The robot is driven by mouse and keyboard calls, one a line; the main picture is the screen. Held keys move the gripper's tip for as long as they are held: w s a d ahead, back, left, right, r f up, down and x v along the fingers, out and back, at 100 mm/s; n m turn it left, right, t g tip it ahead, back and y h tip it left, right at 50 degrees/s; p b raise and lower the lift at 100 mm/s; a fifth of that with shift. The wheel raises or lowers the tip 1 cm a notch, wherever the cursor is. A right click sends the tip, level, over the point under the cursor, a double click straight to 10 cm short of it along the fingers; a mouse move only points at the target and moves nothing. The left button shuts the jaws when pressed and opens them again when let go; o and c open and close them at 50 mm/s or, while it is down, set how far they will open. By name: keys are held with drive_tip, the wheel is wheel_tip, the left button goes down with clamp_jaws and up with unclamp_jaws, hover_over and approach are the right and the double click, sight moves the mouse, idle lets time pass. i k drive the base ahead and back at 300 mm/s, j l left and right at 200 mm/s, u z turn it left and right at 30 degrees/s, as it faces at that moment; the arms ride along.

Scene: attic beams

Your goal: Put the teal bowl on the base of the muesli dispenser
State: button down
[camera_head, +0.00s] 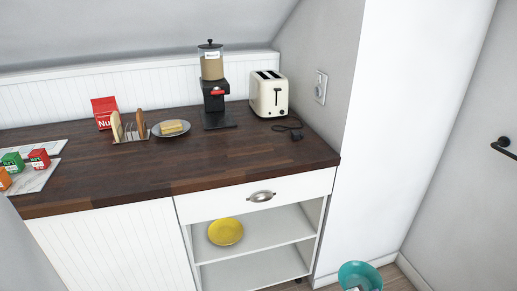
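The muesli dispenser (215,95) stands upright towards the back of the dark wooden counter. It has a black lid, a clear hopper with tan contents and a white label, and a black body with a red part. Its flat black base (219,123) reaches forward on the counter, and I see nothing on it. A teal round open container (361,275) is at the bottom edge, low near the floor, with something whitish in it. It is cut off, and I cannot tell whether it is a bowl or a bin. My gripper is not in view.
A cream toaster (269,95) with its cord stands right of the dispenser. A plate (170,129) with yellow food and a toast rack (129,128) are to its left. The counter's front middle is clear.

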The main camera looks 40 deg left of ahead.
sight(218, 120)
drive_tip(key=l+u, duration=0.4)
drive_tip(key=i+l+u, duration=0.1)
drive_tip(key=l+u, duration=0.15)
drive_tip(key=u, duration=0.15)
drive_tip(key=l+u, duration=0.3)
drive_tip(key=u, duration=0.15)
drive_tip(key=k+l+u, duration=0.1)
drive_tip(key=l+u, duration=0.3)
drive_tip(key=j, duration=0.1)
